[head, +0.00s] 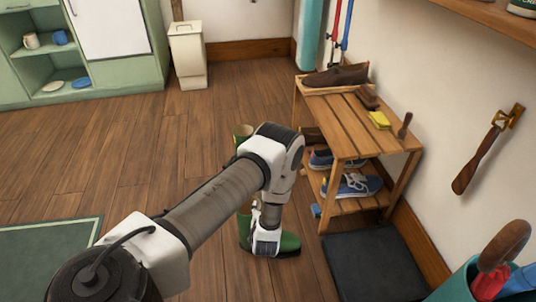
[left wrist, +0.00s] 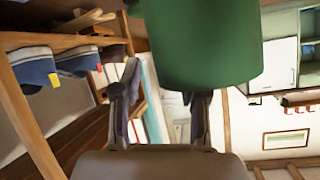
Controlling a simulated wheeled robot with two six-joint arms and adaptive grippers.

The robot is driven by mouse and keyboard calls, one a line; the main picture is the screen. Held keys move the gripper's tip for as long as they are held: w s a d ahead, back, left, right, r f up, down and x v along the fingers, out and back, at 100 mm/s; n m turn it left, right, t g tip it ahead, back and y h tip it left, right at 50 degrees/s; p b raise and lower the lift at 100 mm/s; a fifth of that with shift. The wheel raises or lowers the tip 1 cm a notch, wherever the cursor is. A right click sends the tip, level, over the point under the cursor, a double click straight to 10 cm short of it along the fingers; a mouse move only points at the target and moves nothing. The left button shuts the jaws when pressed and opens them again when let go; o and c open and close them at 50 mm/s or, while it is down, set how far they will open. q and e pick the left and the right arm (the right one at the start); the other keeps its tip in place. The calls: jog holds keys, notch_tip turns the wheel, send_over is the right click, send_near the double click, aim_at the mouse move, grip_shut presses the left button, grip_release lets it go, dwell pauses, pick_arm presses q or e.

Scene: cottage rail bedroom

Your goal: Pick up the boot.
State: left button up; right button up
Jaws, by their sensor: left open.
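A green boot (head: 288,242) stands on the wooden floor left of the shoe rack, partly hidden behind my left arm. Its toe and part of its shaft show. My left gripper (head: 266,240) points down in front of the boot in the head view. In the left wrist view the boot's green surface (left wrist: 200,45) fills the top middle, just beyond the fingers. The left gripper (left wrist: 160,105) is open with nothing between its fingers. I cannot tell whether it touches the boot. My right gripper is not in view.
A wooden shoe rack (head: 347,128) with shoes and brushes stands close on the right. A dark mat (head: 375,265) lies in front of it. An umbrella stand (head: 462,285) is at the lower right. The floor to the left is clear up to a green rug (head: 45,265).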

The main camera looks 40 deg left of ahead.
pick_arm(q)
grip_shut()
jog(key=shift+r, duration=0.2)
